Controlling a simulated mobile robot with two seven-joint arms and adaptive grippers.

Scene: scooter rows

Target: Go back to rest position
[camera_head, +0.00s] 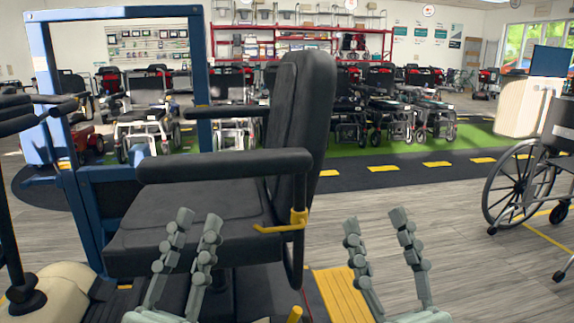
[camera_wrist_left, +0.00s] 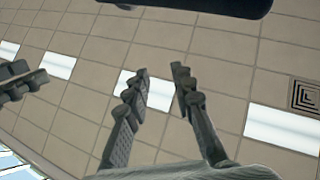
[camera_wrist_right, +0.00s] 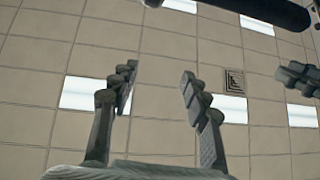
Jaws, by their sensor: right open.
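My left gripper (camera_head: 199,216) points up at the bottom of the head view, in front of the black seat (camera_head: 190,215) of a scooter. Its fingers are apart with nothing between them; they also show against the ceiling in the left wrist view (camera_wrist_left: 160,72). My right gripper (camera_head: 376,217) points up to the right of the seat, above the floor in the picture. Its fingers are spread and empty, also in the right wrist view (camera_wrist_right: 158,72). Neither gripper visibly touches anything.
A black armrest (camera_head: 225,165) and backrest (camera_head: 302,110) stand just beyond my grippers. A blue frame (camera_head: 40,50) is at left. A wheelchair (camera_head: 515,185) stands at right. Rows of scooters (camera_head: 385,105) are at the back.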

